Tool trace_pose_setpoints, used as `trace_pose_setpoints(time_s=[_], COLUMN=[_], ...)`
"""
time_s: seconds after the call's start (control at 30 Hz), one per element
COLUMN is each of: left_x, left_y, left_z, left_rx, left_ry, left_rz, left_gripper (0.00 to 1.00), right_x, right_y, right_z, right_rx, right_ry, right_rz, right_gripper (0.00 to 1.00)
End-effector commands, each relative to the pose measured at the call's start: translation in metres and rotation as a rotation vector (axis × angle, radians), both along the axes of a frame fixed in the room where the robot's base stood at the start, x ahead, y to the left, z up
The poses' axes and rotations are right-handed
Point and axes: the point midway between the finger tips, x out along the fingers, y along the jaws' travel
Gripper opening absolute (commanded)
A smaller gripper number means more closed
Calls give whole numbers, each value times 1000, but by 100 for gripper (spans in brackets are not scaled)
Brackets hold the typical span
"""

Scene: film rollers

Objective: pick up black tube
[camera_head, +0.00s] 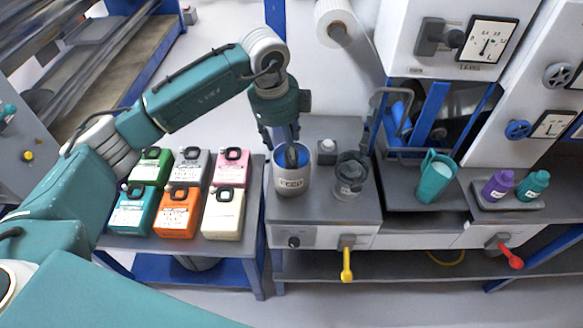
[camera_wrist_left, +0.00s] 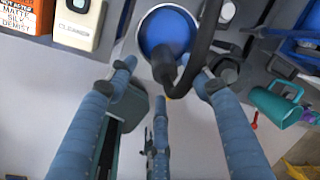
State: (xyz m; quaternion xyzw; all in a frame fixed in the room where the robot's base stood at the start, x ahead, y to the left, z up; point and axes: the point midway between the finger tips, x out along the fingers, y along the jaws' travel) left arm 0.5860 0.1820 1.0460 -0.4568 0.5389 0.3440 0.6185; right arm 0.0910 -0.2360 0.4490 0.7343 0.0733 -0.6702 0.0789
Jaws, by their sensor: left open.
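The black tube (camera_wrist_left: 192,50) is a thick dark curved piece in the wrist view. In the head view a dark part, likely the same tube (camera_head: 292,156), shows at the mouth of the white-labelled container (camera_head: 291,182). My left gripper (camera_head: 283,138) is above that container with its fingers pointing down. In the wrist view my left gripper (camera_wrist_left: 165,82) is open, its fingers spread on both sides of the tube's end. Contact cannot be told. My right gripper is out of view.
Several coloured bottles, including an orange one (camera_head: 177,212), stand on the left table. A teal jug (camera_head: 436,177) is farther right. Yellow (camera_head: 347,264) and red (camera_head: 511,256) levers stick out in front.

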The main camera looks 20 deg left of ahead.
Motion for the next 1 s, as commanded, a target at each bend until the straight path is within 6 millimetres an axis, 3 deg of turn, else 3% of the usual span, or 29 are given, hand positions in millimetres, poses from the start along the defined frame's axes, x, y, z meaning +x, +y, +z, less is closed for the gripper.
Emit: trace_pose_setpoints(time_s=[0.27,0.43,0.67,0.9,1.0], left_x=[7,11,11,11,12], left_y=[-8,-9,-9,-9,-9], left_z=[-29,-49,-52,-52,-51], left_rx=[-1,-3,-4,-4,-4], left_ry=[5,1,-2,-2,-3], left_rz=[-2,-2,-2,-2,-2], left_gripper=[50,50,50,8,7], right_x=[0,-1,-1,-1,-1], right_y=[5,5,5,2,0], right_z=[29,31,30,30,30], right_rx=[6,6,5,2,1], right_ry=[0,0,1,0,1], right_rz=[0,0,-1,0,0], right_gripper=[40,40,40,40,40])
